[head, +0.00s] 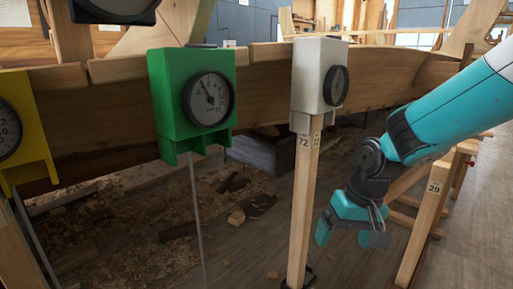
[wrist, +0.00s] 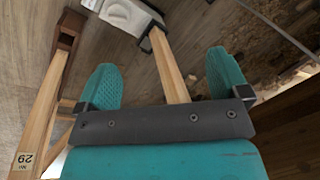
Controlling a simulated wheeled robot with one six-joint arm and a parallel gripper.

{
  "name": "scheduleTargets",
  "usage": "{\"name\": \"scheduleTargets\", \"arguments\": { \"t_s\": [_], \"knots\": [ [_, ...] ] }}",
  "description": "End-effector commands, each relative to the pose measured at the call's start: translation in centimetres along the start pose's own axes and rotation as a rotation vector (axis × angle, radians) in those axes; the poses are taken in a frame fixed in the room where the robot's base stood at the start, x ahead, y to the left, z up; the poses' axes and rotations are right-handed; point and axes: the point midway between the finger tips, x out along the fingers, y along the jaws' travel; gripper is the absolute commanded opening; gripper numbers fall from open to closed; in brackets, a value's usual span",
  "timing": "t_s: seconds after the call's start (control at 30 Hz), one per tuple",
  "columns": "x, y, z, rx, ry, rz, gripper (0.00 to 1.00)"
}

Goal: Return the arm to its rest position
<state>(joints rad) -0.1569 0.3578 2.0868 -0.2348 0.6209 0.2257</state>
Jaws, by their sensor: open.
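My gripper (head: 348,237) hangs at the right in the head view, pointing downward, with teal fingers spread and nothing between them. It is to the right of the wooden post (head: 303,215) marked 72, with a gap in the picture. In the wrist view my gripper (wrist: 162,76) shows both teal fingers wide apart. My teal arm comes in from the right edge of the head view.
A white gauge box (head: 320,75) tops the post. A green gauge box (head: 191,100) and a yellow one (head: 25,130) stand to its left, before the wooden hull planks (head: 262,87). A wooden post marked 29 (head: 424,225) stands right of my gripper. Shavings litter the floor.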

Motion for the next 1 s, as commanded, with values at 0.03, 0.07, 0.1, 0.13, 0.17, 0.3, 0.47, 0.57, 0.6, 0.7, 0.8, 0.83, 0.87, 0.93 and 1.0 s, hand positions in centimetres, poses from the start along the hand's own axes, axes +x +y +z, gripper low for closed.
{"name": "scheduleTargets", "arguments": {
  "t_s": [0.03, 0.07, 0.1, 0.13, 0.17, 0.3, 0.47, 0.57, 0.6, 0.7, 0.8, 0.83, 0.87, 0.93, 1.0],
  "knots": [
    [-3.0, -1.6, 2.2, -0.065, 0.009, -0.023, 0.94],
    [-4.2, -2.3, 3.6, -0.102, 0.01, -0.036, 0.94],
    [-5.6, -3.2, 5.3, -0.151, 0.013, -0.053, 0.94],
    [-6.5, -3.8, 6.6, -0.187, 0.014, -0.065, 0.94],
    [-7.3, -4.2, 7.9, -0.219, 0.015, -0.075, 0.94],
    [-10.1, -5.9, 13.0, -0.352, 0.02, -0.117, 0.94],
    [-12.0, -7.0, 18.0, -0.479, 0.027, -0.153, 0.94],
    [-13.1, -7.5, 20.8, -0.55, 0.031, -0.172, 0.94],
    [-14.6, -7.8, 20.3, -0.542, 0.028, -0.17, 0.94],
    [-16.8, -8.3, 20.1, -0.539, 0.026, -0.17, 0.94],
    [-19.2, -8.7, 19.9, -0.538, 0.027, -0.17, 0.94],
    [-19.9, -8.9, 19.9, -0.537, 0.027, -0.17, 0.94],
    [-20.8, -9.1, 19.8, -0.537, 0.027, -0.17, 0.94],
    [-22.9, -9.5, 19.7, -0.537, 0.027, -0.169, 0.94],
    [-25.5, -10.0, 19.6, -0.536, 0.028, -0.169, 0.94]
  ]
}}
